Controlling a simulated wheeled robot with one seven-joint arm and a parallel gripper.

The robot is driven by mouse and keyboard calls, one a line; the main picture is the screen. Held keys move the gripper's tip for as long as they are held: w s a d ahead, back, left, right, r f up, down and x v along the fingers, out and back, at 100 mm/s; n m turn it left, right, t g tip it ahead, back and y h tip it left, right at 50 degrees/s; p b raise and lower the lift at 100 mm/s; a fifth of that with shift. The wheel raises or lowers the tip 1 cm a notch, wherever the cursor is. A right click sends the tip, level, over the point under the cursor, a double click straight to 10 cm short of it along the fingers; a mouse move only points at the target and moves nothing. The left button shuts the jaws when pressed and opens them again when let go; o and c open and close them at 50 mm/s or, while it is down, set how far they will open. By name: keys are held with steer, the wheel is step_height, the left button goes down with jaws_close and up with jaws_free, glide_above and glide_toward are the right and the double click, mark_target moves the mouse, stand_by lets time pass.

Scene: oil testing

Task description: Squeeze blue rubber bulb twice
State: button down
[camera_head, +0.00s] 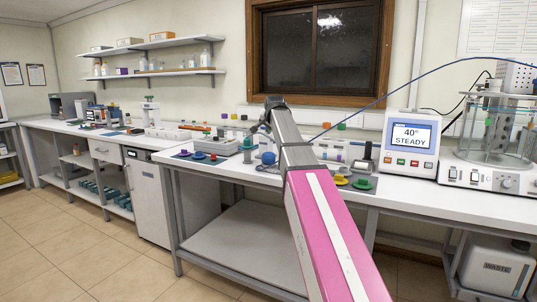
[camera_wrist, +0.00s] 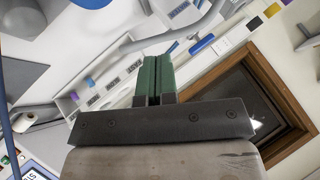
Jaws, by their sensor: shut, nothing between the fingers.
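The blue rubber bulb (camera_head: 268,157) is a small round blue ball on the white bench in the head view, just left of my pink arm. I cannot make it out for certain in the wrist view. My gripper (camera_wrist: 158,62) shows in the wrist view with its two green fingers together and nothing between them. The fingers point toward the back of the bench and the wall. In the head view my arm reaches over the bench and its far end is near the bulb, but the fingers are not clear there.
A display unit reading 40° STEADY (camera_head: 411,144) and a glass bath (camera_head: 497,130) stand to the right. A thin blue tube (camera_head: 400,86) arcs above the bench. Coloured dishes (camera_head: 362,184) lie near the front edge. The window (camera_head: 317,48) is behind.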

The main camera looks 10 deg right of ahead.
steer(key=shift+f, duration=3.4)
steer(key=shift+f, duration=0.15)
steer(key=shift+f, duration=0.3)
steer(key=shift+f, duration=0.85)
stand_by(0.6)
steer(key=shift+r, duration=1.3)
steer(key=shift+r, duration=0.1)
steer(key=shift+r, duration=2.4)
